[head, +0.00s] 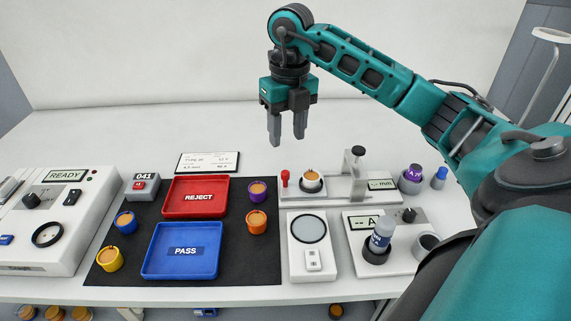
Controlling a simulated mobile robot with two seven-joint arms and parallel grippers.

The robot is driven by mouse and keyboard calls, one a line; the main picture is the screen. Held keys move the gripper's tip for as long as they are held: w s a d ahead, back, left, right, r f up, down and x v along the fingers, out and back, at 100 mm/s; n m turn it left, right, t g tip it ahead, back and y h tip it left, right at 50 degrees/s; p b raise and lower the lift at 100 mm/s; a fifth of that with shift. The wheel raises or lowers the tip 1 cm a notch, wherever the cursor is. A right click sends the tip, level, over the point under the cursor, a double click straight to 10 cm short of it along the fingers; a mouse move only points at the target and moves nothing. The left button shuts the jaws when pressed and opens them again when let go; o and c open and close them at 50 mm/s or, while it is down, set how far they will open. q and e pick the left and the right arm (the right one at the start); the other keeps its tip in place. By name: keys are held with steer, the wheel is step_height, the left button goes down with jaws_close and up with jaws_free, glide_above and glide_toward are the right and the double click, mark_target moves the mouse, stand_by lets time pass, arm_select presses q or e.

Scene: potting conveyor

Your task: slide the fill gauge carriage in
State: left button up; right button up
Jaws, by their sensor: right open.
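The fill gauge (330,196) is a pale grey unit at the back right of the work area, with a small "-- MM" display on its right side. Its carriage (350,171) appears as a grey upright block with a dark knob on top, standing right of the gauge's round seat and apart from it. A small cup with orange-brown filling (311,178) sits in that seat. A red knob (285,177) stands at the gauge's left end. My right gripper (287,140) is open and empty, pointing down above and behind the gauge's left end. My left gripper is out of view.
A red REJECT tray (196,211) and a blue PASS tray (156,268) lie on a dark mat with several filled cups around them. The back of the table is clear.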

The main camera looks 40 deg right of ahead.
mark_target(286, 172)
step_height(286, 172, down, 10)
steer(key=shift+a+r, duration=0.1)
steer(key=shift+r, duration=0.1)
steer(key=shift+c, duration=0.2)
jaws_close()
stand_by(0.5)
